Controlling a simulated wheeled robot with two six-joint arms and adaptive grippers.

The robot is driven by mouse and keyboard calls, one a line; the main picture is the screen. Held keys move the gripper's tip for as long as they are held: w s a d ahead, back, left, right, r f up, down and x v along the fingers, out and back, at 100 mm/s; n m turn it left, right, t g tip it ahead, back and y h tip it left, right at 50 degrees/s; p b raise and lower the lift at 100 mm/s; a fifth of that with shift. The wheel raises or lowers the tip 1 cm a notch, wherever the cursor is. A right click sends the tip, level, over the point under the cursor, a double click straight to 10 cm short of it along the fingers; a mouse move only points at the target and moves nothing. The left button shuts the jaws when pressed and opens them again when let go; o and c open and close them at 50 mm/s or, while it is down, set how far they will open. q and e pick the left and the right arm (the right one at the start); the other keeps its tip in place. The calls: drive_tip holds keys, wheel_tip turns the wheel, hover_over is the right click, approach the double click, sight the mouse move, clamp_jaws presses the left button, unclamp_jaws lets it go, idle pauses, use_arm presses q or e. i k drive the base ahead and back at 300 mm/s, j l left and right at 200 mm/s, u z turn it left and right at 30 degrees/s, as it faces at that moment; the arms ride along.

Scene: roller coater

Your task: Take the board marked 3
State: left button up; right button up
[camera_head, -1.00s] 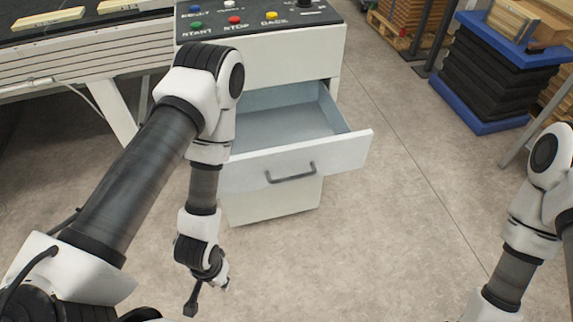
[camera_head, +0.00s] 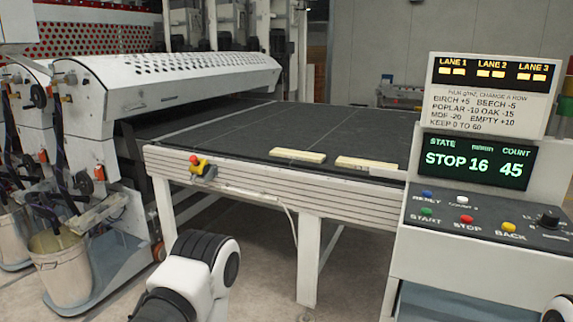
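Two pale wooden boards lie flat near the front edge of the dark conveyor bed (camera_head: 250,130). The left board (camera_head: 298,156) is beside the right board (camera_head: 366,163), with a gap between them. No number can be read on either board from here. Part of my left arm shows at the bottom, in front of the conveyor, and a small part of my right arm shows at the lower right corner. Both of my grippers are out of view, below the picture.
A control console (camera_head: 470,215) stands at the right; its screen (camera_head: 474,160) reads STOP 16 45, under a sign (camera_head: 492,95) for lanes 1 to 3. The white roller coater (camera_head: 190,85) is at the left, with a bucket (camera_head: 62,265) before it.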

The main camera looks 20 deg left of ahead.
sight(356, 164)
drive_tip(key=z, duration=0.4)
drive_tip(key=i+j+z, duration=0.2)
drive_tip(key=j+z, duration=0.15)
drive_tip(key=i+j+z, duration=0.15)
drive_tip(key=j+z, duration=0.15)
drive_tip(key=j, duration=0.25)
drive_tip(key=i+j+z, duration=0.15)
drive_tip(key=j+z, duration=0.2)
drive_tip(key=j, duration=0.15)
drive_tip(key=j+z, duration=0.35)
drive_tip(key=j, duration=0.15)
